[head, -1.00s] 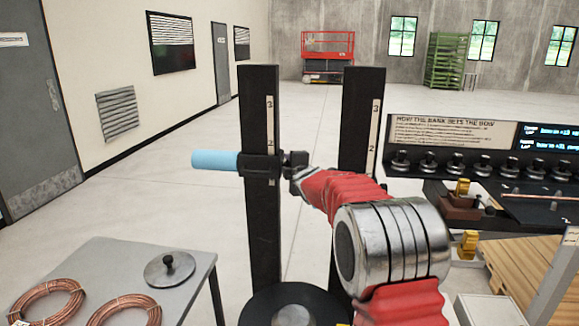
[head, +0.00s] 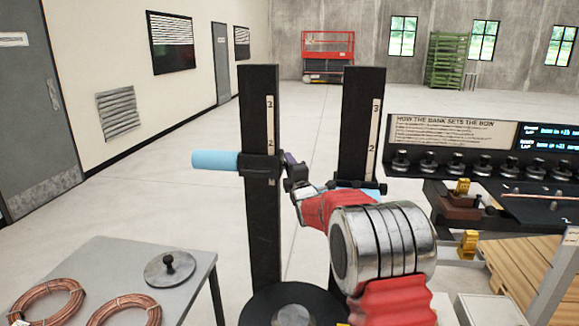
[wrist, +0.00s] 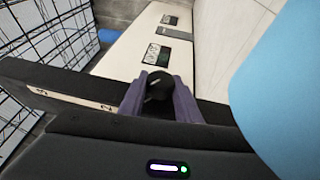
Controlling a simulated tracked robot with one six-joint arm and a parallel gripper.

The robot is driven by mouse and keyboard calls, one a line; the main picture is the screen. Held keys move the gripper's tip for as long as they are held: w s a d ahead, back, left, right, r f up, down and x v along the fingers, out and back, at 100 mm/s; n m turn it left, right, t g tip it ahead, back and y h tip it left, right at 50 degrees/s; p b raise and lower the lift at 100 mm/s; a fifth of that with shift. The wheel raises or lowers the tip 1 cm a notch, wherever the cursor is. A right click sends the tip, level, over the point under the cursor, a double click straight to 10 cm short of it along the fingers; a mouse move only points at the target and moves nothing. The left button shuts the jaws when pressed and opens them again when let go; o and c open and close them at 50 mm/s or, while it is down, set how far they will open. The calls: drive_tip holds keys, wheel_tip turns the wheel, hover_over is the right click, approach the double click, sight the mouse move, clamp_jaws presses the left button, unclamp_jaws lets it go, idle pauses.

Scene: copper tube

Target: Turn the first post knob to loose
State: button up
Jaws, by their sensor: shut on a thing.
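Two dark upright posts with scales stand ahead: the first post (head: 262,220) at left and the second post (head: 362,120) at right. A clamp collar on the first post carries a light blue cylinder (head: 213,161) sticking out left; it fills the right side of the wrist view (wrist: 285,90). My gripper (head: 287,161) is at the collar's right side. In the wrist view, my purple fingers (wrist: 160,95) are shut on a round black knob (wrist: 159,85) beside the post. The knob is mostly hidden in the head view.
A grey table (head: 130,265) at lower left holds copper coils (head: 50,298) and a weight disc (head: 169,268). A bench with a row of dark knobs (head: 480,165) and a sign stands at right. A pallet (head: 525,265) is below it. Floor is open behind the posts.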

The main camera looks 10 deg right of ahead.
drive_tip(key=shift+f+n+t, duration=0.5)
drive_tip(key=shift+t, duration=0.3)
drive_tip(key=o, duration=1.1)
drive_tip(key=shift+r, duration=0.25)
drive_tip(key=shift+c, duration=0.2)
drive_tip(key=v, duration=1.3)
drive_tip(key=shift+s+f, duration=0.3)
drive_tip(key=shift+f, duration=0.05)
drive_tip(key=shift+d, duration=0.1)
